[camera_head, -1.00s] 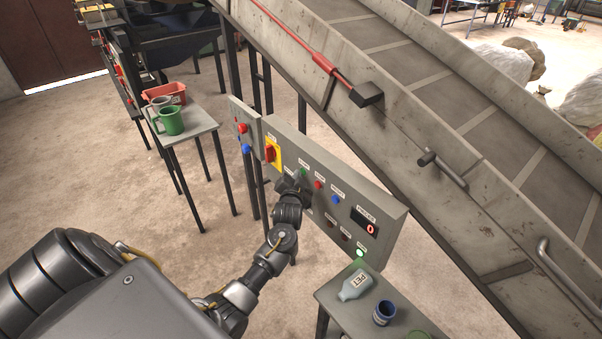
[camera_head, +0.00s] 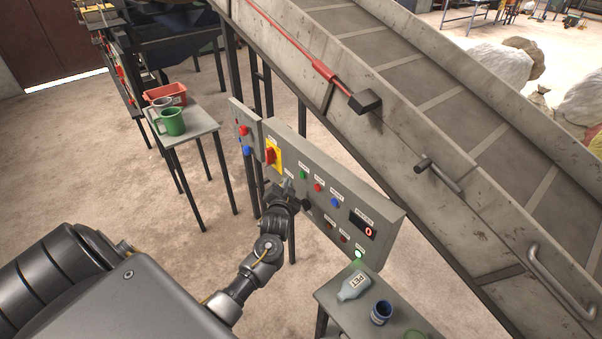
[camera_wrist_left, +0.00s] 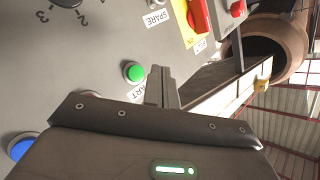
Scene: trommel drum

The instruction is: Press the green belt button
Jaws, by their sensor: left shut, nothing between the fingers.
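The green button (camera_head: 303,174) is on the sloping grey control panel (camera_head: 387,214), left of a red and a blue button. In the left wrist view the green button (camera_wrist_left: 134,72) has a partly hidden label ending in "ART". My left gripper (camera_head: 287,184) is shut and empty, in front of the panel to the lower left of the green button. In the wrist view its closed fingers (camera_wrist_left: 160,87) appear just right of the button; I see no contact. My right gripper is not in view.
A yellow-and-red switch (camera_head: 272,156) is on the panel left of my gripper. A green lamp (camera_head: 358,254) glows at the panel's lower right. The inclined conveyor (camera_head: 400,130) rises behind.

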